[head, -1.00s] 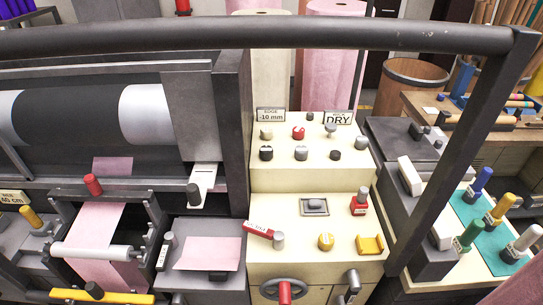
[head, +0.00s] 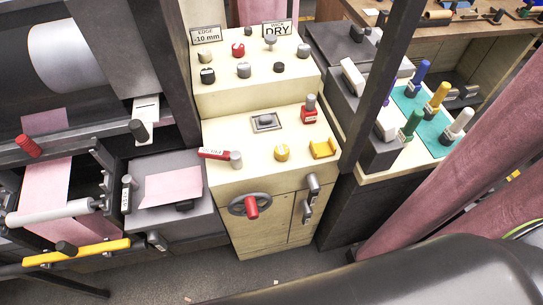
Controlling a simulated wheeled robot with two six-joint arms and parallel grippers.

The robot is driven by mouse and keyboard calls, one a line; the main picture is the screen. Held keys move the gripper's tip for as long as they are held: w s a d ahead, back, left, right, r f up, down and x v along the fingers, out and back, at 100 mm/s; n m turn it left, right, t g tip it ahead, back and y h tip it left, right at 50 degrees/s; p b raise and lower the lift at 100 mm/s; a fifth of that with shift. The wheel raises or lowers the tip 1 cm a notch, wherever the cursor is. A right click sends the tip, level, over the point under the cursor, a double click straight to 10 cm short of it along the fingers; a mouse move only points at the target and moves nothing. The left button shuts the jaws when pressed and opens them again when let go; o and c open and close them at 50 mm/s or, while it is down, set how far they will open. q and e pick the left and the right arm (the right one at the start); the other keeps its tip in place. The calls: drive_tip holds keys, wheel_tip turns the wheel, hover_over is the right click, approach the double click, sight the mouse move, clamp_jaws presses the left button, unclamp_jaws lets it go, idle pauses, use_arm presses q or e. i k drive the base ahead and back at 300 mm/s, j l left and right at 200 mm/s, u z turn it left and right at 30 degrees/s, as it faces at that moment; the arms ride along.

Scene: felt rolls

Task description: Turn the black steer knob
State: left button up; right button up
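The cream control panel (head: 262,90) stands in the middle of the head view with two rows of small knobs. A black knob (head: 207,76) sits at the left of the front row, and another black knob (head: 279,66) at its right. A smaller dark knob (head: 303,51) is at the right of the back row. A grey knob (head: 244,70) and a red knob (head: 238,50) lie between them. I cannot read which black knob is labelled steer. Neither of my grippers shows.
Signs reading EDGE -10 mm (head: 206,35) and DRY (head: 278,29) stand behind the knobs. A dark post (head: 375,85) rises at right. Pink rolls (head: 450,195) lean further right. Grey floor shows in front.

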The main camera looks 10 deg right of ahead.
sight(208, 76)
drive_tip(key=l+z, duration=0.15)
drive_tip(key=z, duration=0.2)
drive_tip(key=k+l+z, duration=0.1)
drive_tip(key=z, duration=0.25)
drive_tip(key=l+z, duration=0.35)
drive_tip(key=i+j, duration=0.05)
drive_tip(key=j, duration=0.05)
